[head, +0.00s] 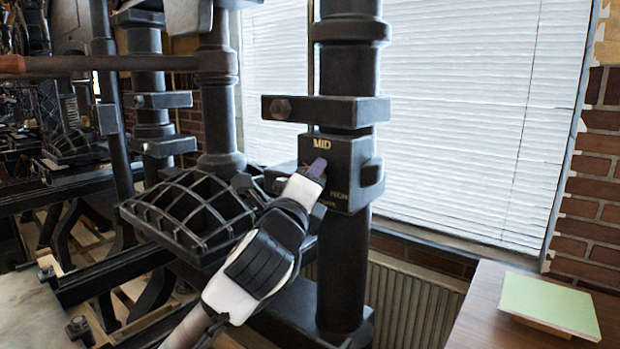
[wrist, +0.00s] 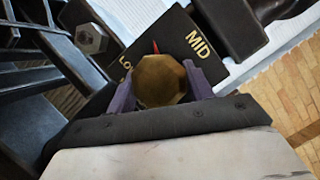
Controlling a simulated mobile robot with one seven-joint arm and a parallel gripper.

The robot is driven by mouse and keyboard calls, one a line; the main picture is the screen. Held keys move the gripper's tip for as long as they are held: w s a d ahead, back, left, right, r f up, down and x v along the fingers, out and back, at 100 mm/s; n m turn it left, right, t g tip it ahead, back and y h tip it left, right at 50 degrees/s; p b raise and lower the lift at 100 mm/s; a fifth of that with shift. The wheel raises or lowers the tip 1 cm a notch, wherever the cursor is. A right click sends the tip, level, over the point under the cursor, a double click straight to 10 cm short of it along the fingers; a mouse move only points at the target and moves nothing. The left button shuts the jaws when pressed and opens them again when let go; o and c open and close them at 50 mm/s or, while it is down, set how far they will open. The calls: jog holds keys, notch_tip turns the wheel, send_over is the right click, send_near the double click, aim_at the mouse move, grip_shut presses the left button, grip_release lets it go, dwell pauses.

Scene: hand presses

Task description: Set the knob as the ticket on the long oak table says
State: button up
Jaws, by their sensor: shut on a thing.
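A brass, many-sided knob (wrist: 161,79) sits on a dark panel (wrist: 178,35) with gold lettering. A red pointer (wrist: 155,46) shows above the knob, between the partly covered word starting "LO" and the word "MID". My gripper (wrist: 162,86) is shut on the knob, with a purple finger on each side of it. In the head view the same panel (head: 340,160) is on a black column, with "MID" at the top and another word at right. There my gripper (head: 317,168) covers the knob. No ticket writing can be read in either view.
A wooden table (head: 480,320) stands at lower right with a blank-looking light green slab (head: 550,303) on it; I cannot tell if that is the ticket. Black press parts and a ribbed plate (head: 190,215) crowd the left. A blind-covered window (head: 450,110) is behind.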

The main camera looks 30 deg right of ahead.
jog(key=n+y+p, duration=0.1)
jog(key=n, duration=0.1)
jog(key=n+p, duration=0.1)
jog(key=n, duration=0.1)
jog(key=n+y+p, duration=0.1)
jog(key=n+p, duration=0.1)
jog(key=shift+r+n+g+y, duration=0.25)
jog(key=shift+n+g+y, duration=0.05)
jog(key=shift+g, duration=0.1)
jog(key=n+g+p, duration=0.1)
jog(key=n+p, duration=0.1)
jog(key=shift+n, duration=0.3)
jog(key=shift+f+n+g+y+p, duration=0.1)
jog(key=shift+n+g+y+p, duration=0.3)
jog(key=shift+n+p, duration=0.35)
jog(key=o, duration=1)
jog(key=shift+c, duration=0.2)
jog(key=b+v, duration=0.2)
jog(key=v, duration=1.2)
jog(key=shift+b, duration=0.35)
jog(key=shift+w, duration=0.1)
